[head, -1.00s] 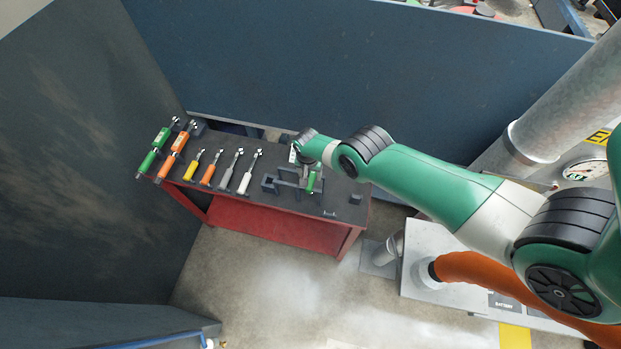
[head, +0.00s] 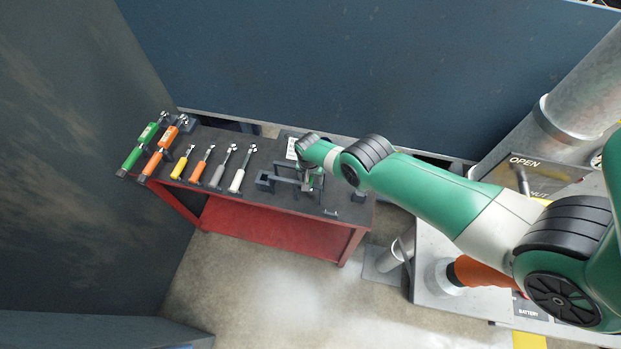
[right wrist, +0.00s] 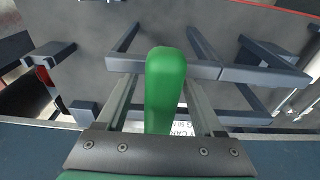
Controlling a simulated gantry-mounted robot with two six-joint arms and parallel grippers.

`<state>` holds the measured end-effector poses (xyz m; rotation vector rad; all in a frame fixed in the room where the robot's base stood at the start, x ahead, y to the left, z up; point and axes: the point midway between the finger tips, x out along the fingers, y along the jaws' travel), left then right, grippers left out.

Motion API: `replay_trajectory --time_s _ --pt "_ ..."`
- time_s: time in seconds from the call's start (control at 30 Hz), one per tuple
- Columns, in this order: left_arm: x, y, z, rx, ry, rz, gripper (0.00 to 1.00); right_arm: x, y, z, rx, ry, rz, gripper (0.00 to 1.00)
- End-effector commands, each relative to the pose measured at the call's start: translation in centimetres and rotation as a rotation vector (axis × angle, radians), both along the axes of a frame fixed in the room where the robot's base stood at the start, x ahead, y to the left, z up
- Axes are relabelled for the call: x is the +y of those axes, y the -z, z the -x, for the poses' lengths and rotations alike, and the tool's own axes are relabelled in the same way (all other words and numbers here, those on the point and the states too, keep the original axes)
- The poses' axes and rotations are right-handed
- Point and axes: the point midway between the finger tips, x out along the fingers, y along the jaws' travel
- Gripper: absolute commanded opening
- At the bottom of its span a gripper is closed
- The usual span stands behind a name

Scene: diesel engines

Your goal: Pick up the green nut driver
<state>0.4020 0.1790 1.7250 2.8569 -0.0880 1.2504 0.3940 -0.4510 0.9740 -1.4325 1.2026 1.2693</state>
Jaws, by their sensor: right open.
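The green nut driver (right wrist: 165,85) shows in the right wrist view as a rounded green handle, over the dark grey rack bars (right wrist: 235,73) on the bench. Its handle lies between the two fingers of my right gripper (right wrist: 160,96), with gaps on both sides. The gripper is open. Its lower end runs out of sight toward the gripper body. In the head view my right gripper (head: 312,178) is at the rack on the bench's right part, and the driver is mostly hidden there. My left gripper is not in view.
The red bench (head: 275,228) has a dark top. Yellow (head: 181,163), orange (head: 201,163), grey (head: 221,168) and white (head: 240,170) handled tools lie left of the rack. A larger green tool (head: 139,146) and orange tool (head: 160,152) lie farther left. A blue wall (head: 340,70) stands behind.

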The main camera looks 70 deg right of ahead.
Motion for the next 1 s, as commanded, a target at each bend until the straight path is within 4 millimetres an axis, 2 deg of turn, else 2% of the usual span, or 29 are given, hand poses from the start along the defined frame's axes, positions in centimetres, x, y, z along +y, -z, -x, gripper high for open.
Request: replay_trajectory --time_s 0.07,0.4,0.47,1.0 --pt "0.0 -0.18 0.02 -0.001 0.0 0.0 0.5 -0.01 -0.16 0.0 0.0 0.0 0.0 0.69" --pt "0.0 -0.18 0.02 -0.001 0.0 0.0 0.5 0.0 -0.16 0.0 0.0 0.0 0.0 0.09" --pt "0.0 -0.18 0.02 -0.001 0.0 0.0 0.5 0.0 -0.16 -0.01 0.0 0.0 0.0 0.0" --pt "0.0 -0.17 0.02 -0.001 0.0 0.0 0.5 0.0 -0.15 0.0 0.0 0.0 0.0 0.0"
